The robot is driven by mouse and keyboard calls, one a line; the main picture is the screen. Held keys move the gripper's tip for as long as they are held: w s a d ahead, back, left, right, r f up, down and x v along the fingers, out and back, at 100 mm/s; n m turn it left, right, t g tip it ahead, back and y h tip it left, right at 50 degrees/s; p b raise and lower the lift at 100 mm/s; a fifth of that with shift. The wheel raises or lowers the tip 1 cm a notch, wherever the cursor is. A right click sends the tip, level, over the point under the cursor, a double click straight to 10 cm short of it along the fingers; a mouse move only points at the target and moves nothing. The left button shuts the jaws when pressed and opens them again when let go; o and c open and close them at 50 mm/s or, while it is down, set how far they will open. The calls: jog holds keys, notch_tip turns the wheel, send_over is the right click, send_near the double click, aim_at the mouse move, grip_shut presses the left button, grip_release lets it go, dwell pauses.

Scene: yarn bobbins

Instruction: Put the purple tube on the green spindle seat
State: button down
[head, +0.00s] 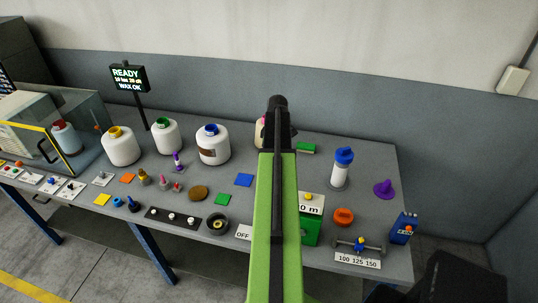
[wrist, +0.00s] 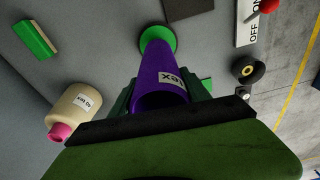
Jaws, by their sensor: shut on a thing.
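A purple tube (wrist: 160,75) with a white label is held between the dark jaws of my gripper (wrist: 161,92) in the wrist view. Its open near end faces the camera. The round green spindle seat (wrist: 157,33) shows around the tube's far end, in line with it. I cannot tell whether the tube touches the seat or is just above it. In the head view my arm hides the tube and the seat, and the jaws of my gripper are not clear.
A cream bobbin (wrist: 75,112) with a pink tip and a green block (wrist: 37,39) lie left of the tube in the wrist view. In the head view, a white bottle with a blue cap (head: 341,172) and a purple cone (head: 383,188) stand right of my arm.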

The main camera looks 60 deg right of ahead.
jog(key=shift+f+b, duration=2.7)
jog(key=shift+f, duration=0.25)
jog(key=shift+f+b, duration=0.35)
jog(key=shift+c, duration=2.2)
grip_release()
jog(key=shift+r, duration=0.1)
notch_tip(320, 180, up, 17)
jog(key=s+p, duration=0.2)
jog(key=p, duration=1.5)
jog(key=shift+d+r+p, duration=0.15)
jog(key=shift+d+p, duration=0.1)
jog(key=shift+p, duration=0.05)
jog(key=shift+s, duration=0.1)
